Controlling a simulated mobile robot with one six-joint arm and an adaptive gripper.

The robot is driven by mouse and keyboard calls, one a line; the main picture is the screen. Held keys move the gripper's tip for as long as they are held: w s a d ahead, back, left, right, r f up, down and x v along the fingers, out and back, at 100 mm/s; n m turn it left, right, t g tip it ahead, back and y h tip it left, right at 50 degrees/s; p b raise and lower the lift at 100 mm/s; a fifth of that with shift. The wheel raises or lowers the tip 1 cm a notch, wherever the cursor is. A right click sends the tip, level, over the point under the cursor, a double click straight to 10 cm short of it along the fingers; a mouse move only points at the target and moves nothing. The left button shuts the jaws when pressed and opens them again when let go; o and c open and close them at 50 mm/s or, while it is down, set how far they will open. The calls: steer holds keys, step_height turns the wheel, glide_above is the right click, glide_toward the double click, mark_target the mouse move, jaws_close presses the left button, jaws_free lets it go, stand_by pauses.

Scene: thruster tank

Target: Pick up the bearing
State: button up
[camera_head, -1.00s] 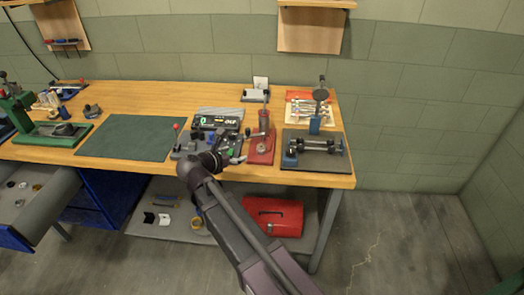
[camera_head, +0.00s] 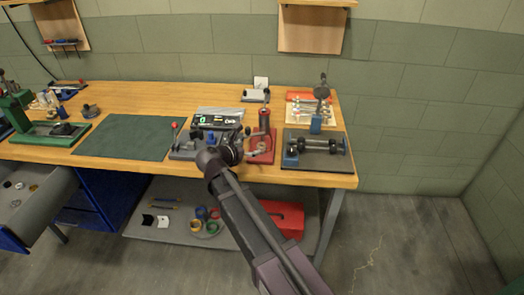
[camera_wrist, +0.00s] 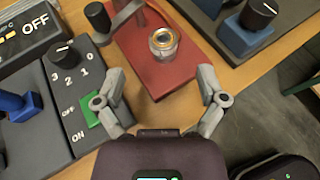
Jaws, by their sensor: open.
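A small round metal part with a coppery ring on top, which looks like the bearing (camera_wrist: 163,42), stands on a red plate (camera_wrist: 173,72) in the wrist view. My gripper (camera_wrist: 160,84) is open and empty, its two fingers spread on the near side of the bearing. The bearing lies ahead of the fingertips, roughly between their lines, and is not touched. In the head view my gripper (camera_head: 247,152) is over the bench's front edge beside the red press base (camera_head: 264,157). The bearing is too small there to make out surely.
A control box with a dial (camera_wrist: 66,55) and green switch is close left of my gripper. A dark lever knob (camera_wrist: 97,14) reaches in by the red plate. A dark board with a blue block (camera_wrist: 235,38) is at right. A green mat (camera_head: 125,137) leaves clear bench at left.

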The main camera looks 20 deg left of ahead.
mark_target(261, 146)
steer(key=shift+w+d+f, duration=0.2)
steer(key=shift+w, duration=0.4)
steer(key=b+x, duration=0.2)
steer(key=x, duration=0.2)
steer(key=shift+d+f, duration=0.1)
steer(key=shift+f, duration=0.2)
steer(key=shift+w+d, duration=0.2)
steer(key=shift+w, duration=0.25)
jaws_close()
steer(key=shift+r, duration=0.1)
